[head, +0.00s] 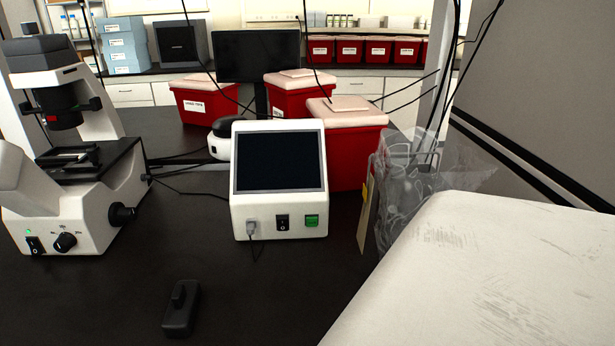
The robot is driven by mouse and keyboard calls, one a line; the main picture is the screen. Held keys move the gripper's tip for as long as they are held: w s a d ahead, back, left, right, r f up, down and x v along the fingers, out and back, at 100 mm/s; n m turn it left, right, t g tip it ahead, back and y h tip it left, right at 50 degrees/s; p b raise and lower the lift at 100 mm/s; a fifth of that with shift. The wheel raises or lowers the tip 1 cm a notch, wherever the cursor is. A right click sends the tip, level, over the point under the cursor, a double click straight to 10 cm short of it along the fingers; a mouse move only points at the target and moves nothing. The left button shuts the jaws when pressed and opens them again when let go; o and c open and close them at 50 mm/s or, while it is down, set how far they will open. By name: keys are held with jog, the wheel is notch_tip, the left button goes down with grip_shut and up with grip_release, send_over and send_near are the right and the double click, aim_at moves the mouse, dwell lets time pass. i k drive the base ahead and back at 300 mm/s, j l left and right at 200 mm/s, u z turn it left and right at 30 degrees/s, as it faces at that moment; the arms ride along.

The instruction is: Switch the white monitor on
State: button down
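The white monitor (279,180) stands upright on the dark table near the middle of the head view. Its screen (279,161) is dark. Below the screen, its front carries a plugged-in cable connector (251,228) at the left, a black rocker switch (282,222) in the middle and a green switch or button (312,221) at the right. I cannot tell the rocker's position. My gripper is not in view.
A microscope (75,170) stands left, and a small black object (180,308) lies in front. Red bins (350,150) are behind the monitor, a clear bag (410,185) is right of it, and a large white surface (490,270) fills the lower right. The table directly before the monitor is mostly clear.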

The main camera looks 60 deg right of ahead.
aim_at(283, 226)
jog(key=z, duration=1.25)
jog(key=k+j+z, duration=0.25)
jog(key=j, duration=0.15)
jog(key=k+j+z, duration=0.2)
jog(key=j, duration=0.25)
jog(key=k+z, duration=0.15)
jog(key=z, duration=0.4)
jog(key=i+j, duration=0.2)
jog(key=i, duration=0.3)
jog(key=i+j, duration=0.2)
jog(key=i, duration=0.3)
